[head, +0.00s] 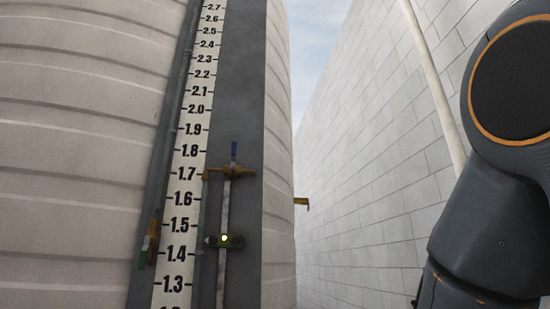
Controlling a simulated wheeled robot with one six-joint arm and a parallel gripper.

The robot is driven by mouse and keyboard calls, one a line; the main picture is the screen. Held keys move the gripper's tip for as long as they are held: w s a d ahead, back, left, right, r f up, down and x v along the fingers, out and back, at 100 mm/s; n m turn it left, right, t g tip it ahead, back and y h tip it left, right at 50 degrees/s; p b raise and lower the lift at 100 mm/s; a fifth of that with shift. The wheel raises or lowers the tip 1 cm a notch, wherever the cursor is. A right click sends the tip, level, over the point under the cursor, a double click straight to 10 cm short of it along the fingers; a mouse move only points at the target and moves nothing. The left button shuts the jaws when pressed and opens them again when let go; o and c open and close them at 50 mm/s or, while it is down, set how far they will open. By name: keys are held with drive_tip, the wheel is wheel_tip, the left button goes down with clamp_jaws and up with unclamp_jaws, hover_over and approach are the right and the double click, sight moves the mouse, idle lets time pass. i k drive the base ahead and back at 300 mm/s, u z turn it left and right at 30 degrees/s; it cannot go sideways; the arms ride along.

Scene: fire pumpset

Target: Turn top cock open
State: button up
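The top cock (228,172) is a small brass-coloured fitting on the dark strip of the tank, beside the 1.7 mark of the scale. A thin vertical sight tube (222,205) runs down from the cock to a green fitting (232,241) with a bright yellow spot, near the 1.4 to 1.5 marks. My arm stands at the right edge of the view, well apart from the cock. My gripper does not show.
A tall white scale (188,160) with black numbers runs up the ribbed tank (75,150). A yellow and green part (150,240) sits left of the scale. A small yellow bracket (301,201) juts from the tank's right side. A block wall (380,170) with a pipe (433,80) stands right.

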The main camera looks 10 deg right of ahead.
sight(234, 144)
drive_tip(key=z, duration=0.55)
drive_tip(key=i, duration=0.8)
drive_tip(key=u, duration=2.25)
